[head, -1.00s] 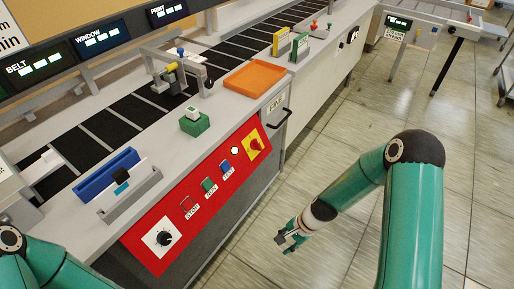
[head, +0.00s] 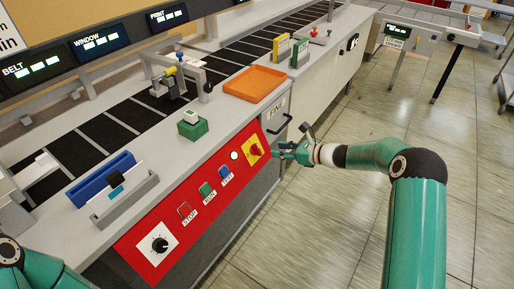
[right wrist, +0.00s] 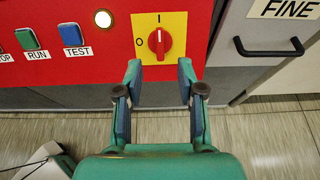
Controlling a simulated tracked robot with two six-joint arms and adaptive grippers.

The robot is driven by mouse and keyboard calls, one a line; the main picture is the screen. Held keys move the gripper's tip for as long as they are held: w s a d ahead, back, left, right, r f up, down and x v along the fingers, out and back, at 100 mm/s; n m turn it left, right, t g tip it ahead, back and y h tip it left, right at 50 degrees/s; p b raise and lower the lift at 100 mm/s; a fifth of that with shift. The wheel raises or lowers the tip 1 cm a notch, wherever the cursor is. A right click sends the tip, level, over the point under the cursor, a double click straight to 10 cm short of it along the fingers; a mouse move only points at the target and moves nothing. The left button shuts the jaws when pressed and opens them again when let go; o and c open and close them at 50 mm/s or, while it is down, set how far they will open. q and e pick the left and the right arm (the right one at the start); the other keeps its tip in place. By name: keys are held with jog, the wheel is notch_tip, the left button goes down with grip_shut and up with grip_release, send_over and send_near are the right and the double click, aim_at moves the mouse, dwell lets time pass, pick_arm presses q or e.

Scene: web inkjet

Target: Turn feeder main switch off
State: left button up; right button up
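The main switch is a red rotary knob (right wrist: 160,41) on a yellow plate (right wrist: 177,22) marked I at the top and O at the left. Its handle stands upright, toward the I. In the head view the knob (head: 255,149) is at the right end of the red panel (head: 150,235). My right gripper (right wrist: 158,75) is open and empty, its fingers pointing at the panel just below and in front of the knob. In the head view my right gripper (head: 279,151) is close beside the yellow plate. Of my left arm only green links show at the lower left; its gripper is out of view.
Beside the switch are a lit white lamp (right wrist: 103,18), a blue TEST button (right wrist: 71,34) and a green RUN button (right wrist: 27,39). A black handle (right wrist: 268,48) sticks out from the grey door at the right. The floor in front is clear.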

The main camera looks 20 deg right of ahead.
aim_at(258, 147)
jog(key=p+x, duration=0.1)
jog(key=x, duration=0.8)
jog(key=shift+a+f, duration=0.1)
